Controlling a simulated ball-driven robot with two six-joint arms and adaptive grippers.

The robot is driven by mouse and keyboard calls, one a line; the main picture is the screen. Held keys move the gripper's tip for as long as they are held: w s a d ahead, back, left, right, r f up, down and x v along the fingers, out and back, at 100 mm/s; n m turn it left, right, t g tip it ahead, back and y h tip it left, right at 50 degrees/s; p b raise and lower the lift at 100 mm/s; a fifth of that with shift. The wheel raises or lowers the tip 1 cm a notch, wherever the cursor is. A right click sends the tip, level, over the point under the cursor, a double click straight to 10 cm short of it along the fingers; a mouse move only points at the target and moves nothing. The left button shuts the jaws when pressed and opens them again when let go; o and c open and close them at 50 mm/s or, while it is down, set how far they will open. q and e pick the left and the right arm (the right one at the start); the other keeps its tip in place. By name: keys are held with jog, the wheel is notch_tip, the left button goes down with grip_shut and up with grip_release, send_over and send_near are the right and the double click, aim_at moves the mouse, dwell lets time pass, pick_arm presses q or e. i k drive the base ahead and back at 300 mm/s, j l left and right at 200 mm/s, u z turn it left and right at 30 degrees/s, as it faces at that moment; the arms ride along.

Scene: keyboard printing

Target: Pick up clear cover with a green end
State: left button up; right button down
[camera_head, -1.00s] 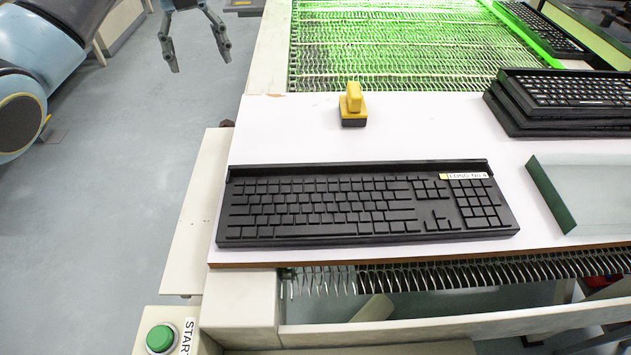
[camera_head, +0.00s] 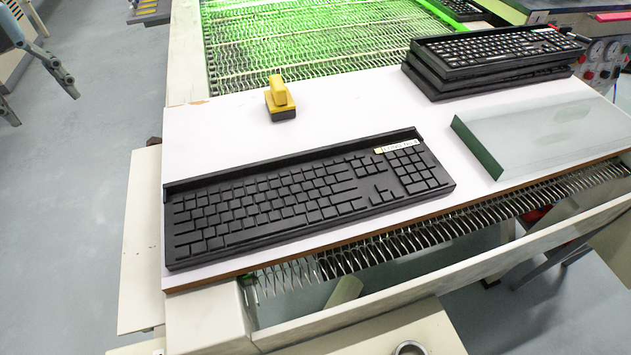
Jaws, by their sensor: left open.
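The clear cover with a green end (camera_head: 550,128) lies flat on the right part of the white board, its green end facing left. It is whole in view, apart from its far right corner near the picture edge. My left gripper (camera_head: 40,106) hangs at the upper left over the floor, open and empty, far from the cover. My right gripper is not in view.
A black keyboard (camera_head: 310,195) lies on the white board (camera_head: 215,130), left of the cover. A yellow-handled stamp (camera_head: 280,98) stands behind it. Stacked keyboards (camera_head: 490,62) sit behind the cover. A wire mesh conveyor (camera_head: 300,40) under green light lies at the back.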

aim_at(511, 140)
jog(key=z, duration=1.35)
